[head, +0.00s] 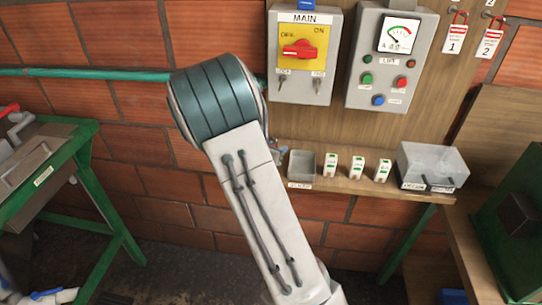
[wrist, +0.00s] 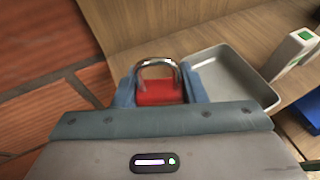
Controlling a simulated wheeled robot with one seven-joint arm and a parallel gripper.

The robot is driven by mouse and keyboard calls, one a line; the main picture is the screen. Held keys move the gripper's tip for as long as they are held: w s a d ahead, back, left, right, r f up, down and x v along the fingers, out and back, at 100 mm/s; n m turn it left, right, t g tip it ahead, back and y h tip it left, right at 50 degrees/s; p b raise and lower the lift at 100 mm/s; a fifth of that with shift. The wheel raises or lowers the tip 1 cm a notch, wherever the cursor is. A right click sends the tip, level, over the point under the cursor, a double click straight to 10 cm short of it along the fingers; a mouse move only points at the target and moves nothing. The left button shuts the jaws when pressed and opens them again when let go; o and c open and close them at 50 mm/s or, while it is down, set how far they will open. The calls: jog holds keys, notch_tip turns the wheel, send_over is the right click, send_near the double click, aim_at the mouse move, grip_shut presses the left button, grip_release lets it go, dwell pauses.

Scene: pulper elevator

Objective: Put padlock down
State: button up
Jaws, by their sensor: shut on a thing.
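The red padlock (wrist: 160,93) with a shiny metal shackle shows in the wrist view. My gripper (wrist: 160,88) is shut on it, with one blue-grey finger on each side of the red body. The shackle points away from the palm. A small grey open tray (wrist: 235,78) lies just right of the padlock in the wrist view and looks empty. The tray also shows on the wooden shelf in the head view (head: 301,165). In the head view my arm hides the padlock and most or all of my gripper.
Several small white-and-green items (head: 357,167) stand on the shelf (head: 340,186) right of the tray, then a clear-lidded box (head: 432,167). Above are the MAIN switch box (head: 304,88) and a meter panel (head: 391,102). Brick wall is at left in the wrist view.

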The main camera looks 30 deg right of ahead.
jog(key=shift+w+f+p, duration=0.1)
jog(key=shift+f+p, duration=0.3)
jog(key=shift+f, duration=1.7)
jog(key=shift+f+b, duration=0.3)
jog(key=shift+b, duration=0.05)
jog(key=o, duration=0.8)
jog(key=shift+r, duration=0.1)
jog(key=shift+c, duration=0.2)
jog(key=shift+a, duration=0.1)
jog(key=shift+r, duration=0.15)
